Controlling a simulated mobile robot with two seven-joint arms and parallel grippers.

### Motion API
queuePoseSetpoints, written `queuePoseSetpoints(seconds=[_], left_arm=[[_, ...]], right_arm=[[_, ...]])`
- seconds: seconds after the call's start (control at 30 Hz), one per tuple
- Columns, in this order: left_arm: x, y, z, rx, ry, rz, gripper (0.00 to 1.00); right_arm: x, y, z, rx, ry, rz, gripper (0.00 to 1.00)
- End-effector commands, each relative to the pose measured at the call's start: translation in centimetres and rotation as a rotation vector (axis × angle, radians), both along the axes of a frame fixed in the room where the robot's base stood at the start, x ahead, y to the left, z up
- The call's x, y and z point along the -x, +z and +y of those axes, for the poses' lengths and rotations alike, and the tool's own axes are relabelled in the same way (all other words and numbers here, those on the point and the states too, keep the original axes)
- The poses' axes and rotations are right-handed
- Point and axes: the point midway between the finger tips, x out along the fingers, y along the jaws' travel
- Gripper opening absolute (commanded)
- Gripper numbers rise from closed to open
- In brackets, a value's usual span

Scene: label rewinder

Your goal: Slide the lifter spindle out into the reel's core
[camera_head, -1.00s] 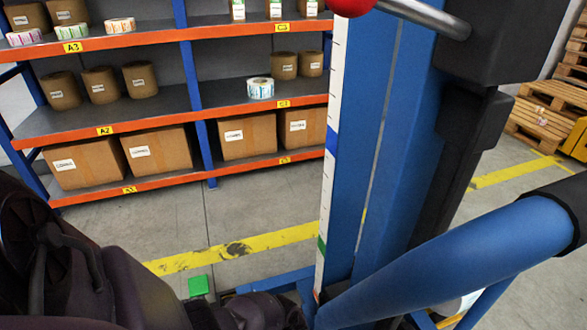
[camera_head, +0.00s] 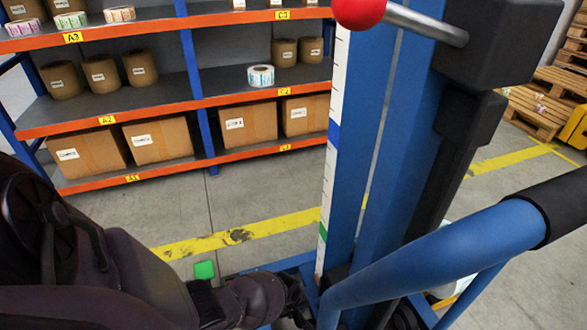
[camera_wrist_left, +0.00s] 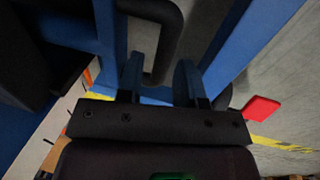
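The lifter's blue mast (camera_head: 386,150) stands right of centre in the head view, with a white scale strip along its left edge. A black carriage block (camera_head: 500,45) is on it, with a metal rod ending in a red ball knob (camera_head: 358,12). My left arm comes in at lower left, its gripper low near the mast's foot and largely hidden. In the left wrist view my left gripper (camera_wrist_left: 158,82) has its two blue fingers apart, with a black U-shaped handle (camera_wrist_left: 165,55) between or just beyond them; contact cannot be told. The spindle and the reel's core are not identifiable. My right gripper is not in view.
A blue push bar (camera_head: 440,250) with a black grip crosses the lower right. A shelf rack (camera_head: 170,112) with cartons and rolls stands behind. A green square (camera_head: 204,270) lies by the yellow floor line. Pallets (camera_head: 540,105) stand at right. A red piece (camera_wrist_left: 262,108) shows in the wrist view.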

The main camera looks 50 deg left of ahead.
Motion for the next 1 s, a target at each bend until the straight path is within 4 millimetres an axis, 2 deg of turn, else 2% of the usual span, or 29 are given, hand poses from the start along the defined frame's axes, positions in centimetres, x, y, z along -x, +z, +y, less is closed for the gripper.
queuePoseSetpoints(seconds=[0.03,0.4,0.6,1.0], left_arm=[[-0.7,1.8,0.1,0.0,0.0,-0.015,0.34],[0.4,6.4,0.4,0.0,0.001,-0.011,0.34],[1.0,7.2,0.5,-0.001,0.0,-0.004,0.34],[1.3,7.1,0.5,-0.001,0.0,0.002,0.34]], right_arm=[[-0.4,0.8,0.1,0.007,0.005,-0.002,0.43],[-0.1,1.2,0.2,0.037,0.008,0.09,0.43],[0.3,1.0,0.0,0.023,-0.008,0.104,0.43],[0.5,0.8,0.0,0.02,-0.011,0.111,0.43]])
